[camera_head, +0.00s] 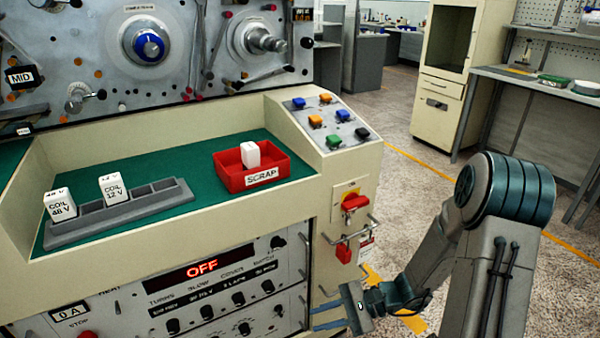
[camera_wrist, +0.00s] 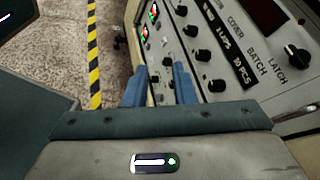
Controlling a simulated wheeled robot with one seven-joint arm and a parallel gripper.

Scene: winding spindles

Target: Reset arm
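My arm (camera_head: 500,250) is at the right of the machine in the head view, folded with the forearm low. My gripper (camera_head: 318,317) is beside the machine's lower front corner, below the bench top. Its two blue fingers stand apart with nothing between them. They also show apart in the wrist view (camera_wrist: 158,80), next to the control panel's edge. I cannot tell whether they touch the panel.
A grey rack (camera_head: 150,207) holds the white 48 V (camera_head: 60,204) and 12 V (camera_head: 114,188) coils. A red scrap bin (camera_head: 225,172) holds a white block (camera_head: 250,154). A red switch (camera_head: 355,202) and handle (camera_head: 345,236) project near my gripper. Floor (camera_head: 400,180) is open behind.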

